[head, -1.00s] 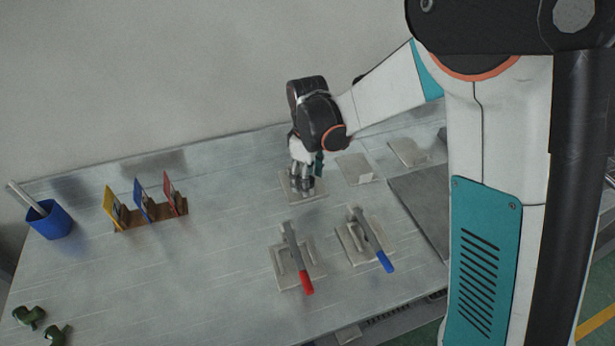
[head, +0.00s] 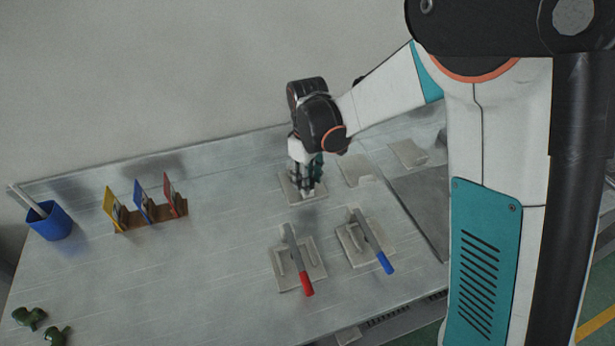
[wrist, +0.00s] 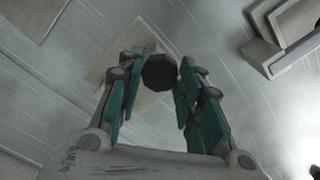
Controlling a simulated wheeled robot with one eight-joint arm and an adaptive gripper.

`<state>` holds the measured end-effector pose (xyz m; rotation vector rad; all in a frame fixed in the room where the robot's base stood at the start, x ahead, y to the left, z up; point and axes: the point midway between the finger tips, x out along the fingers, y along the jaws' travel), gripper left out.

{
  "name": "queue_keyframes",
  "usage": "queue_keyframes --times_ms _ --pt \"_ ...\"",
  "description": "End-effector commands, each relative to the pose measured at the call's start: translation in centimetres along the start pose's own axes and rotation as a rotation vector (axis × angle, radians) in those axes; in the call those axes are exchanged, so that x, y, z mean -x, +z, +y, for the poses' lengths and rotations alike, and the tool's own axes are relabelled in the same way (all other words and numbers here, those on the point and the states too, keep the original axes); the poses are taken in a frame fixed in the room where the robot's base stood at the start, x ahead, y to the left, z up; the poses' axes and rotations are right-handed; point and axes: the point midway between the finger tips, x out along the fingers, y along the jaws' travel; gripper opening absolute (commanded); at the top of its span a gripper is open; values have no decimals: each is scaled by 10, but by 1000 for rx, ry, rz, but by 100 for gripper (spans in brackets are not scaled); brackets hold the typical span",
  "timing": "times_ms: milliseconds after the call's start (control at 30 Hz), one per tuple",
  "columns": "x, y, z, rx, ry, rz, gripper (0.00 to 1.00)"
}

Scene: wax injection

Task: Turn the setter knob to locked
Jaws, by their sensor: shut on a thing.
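The setter knob shows in the wrist view as a dark, faceted round knob (wrist: 159,72) on a pale square plate (wrist: 112,75). My gripper (wrist: 160,70) is around the knob, with one teal-padded finger on each side, shut on it. In the head view my gripper (head: 308,188) points down over the same pale plate (head: 287,184) near the back of the bench, and the fingers hide the knob. I cannot make out a locked mark or pointer on the knob or plate.
In front stand a red-handled lever (head: 305,284) and a blue-handled lever (head: 384,261) on pale plates. Bare plates (head: 408,153) lie to the right. A card rack (head: 150,218) and blue cup (head: 52,224) stand left, with green pieces (head: 30,317) nearer. The bench's left middle is clear.

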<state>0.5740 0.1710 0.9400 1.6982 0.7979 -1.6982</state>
Motion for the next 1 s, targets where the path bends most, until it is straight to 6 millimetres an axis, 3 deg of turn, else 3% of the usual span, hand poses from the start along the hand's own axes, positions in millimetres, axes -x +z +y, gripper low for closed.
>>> queue_keyframes --times_ms 1000 --pt "0 0 0 -955 0 0 9"
